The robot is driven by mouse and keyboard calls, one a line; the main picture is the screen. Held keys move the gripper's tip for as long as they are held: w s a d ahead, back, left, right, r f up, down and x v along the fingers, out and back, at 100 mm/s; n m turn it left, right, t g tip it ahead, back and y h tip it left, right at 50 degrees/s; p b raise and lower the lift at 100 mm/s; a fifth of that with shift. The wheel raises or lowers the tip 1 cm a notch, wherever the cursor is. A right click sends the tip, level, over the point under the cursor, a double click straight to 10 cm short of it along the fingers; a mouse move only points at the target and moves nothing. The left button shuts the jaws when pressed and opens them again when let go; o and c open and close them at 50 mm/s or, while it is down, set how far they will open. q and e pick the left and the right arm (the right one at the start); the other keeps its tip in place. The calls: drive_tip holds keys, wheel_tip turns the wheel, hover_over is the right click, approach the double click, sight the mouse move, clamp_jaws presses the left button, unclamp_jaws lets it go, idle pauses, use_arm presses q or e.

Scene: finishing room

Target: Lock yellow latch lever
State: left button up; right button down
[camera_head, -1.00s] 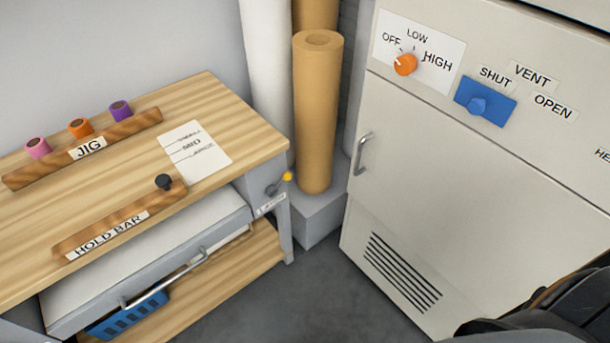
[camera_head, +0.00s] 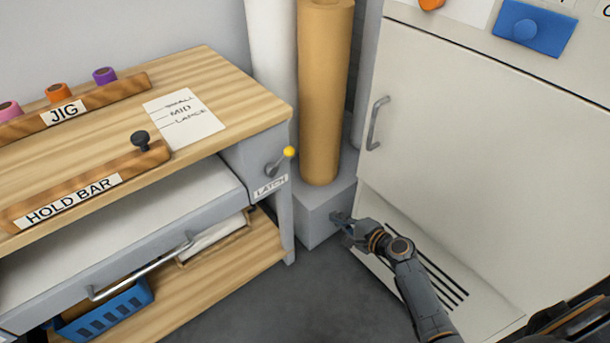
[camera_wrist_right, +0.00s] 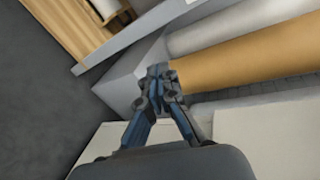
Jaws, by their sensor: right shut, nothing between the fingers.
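The yellow latch lever is a yellow knob (camera_head: 289,152) on a short grey arm. It sits on the grey end face of the workbench, just above the LATCH label (camera_head: 270,187), and its arm slants up to the right. My right gripper (camera_head: 341,218) is in front of the grey block and the white cabinet, below and to the right of the knob, apart from it. In the right wrist view the gripper (camera_wrist_right: 158,72) is shut with its fingertips together and nothing between them. The knob is not clear in that view. My left gripper is not in view.
A brown roll (camera_head: 322,100) stands on a grey block (camera_head: 315,215) right of the bench. The white cabinet (camera_head: 480,150) with a handle (camera_head: 376,122) is at right. A drawer with a long handle (camera_head: 140,272) is under the bench top. Floor between bench and cabinet is clear.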

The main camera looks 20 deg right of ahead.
sight(281, 161)
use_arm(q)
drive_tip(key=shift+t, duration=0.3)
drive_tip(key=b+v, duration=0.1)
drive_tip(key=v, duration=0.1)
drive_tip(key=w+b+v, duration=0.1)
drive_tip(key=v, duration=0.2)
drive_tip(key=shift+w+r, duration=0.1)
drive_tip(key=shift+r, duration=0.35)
use_arm(e)
drive_tip(key=w+d+r+m+t+y, duration=0.1)
drive_tip(key=w+r+m+t+y, duration=0.1)
drive_tip(key=r, duration=1)
drive_tip(key=shift+w+d+r+t, duration=0.3)
drive_tip(key=shift+w+t, duration=0.4)
drive_tip(key=shift+t, duration=0.4)
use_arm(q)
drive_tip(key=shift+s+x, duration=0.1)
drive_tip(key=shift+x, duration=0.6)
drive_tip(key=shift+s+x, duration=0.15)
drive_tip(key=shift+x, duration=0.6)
use_arm(e)
drive_tip(key=w+a+r, duration=0.2)
drive_tip(key=w+a, duration=0.5)
drive_tip(key=w, duration=0.1)
drive_tip(key=shift+w+a, duration=0.2)
drive_tip(key=shift+w, duration=0.2)
drive_tip(key=shift+r, duration=0.1)
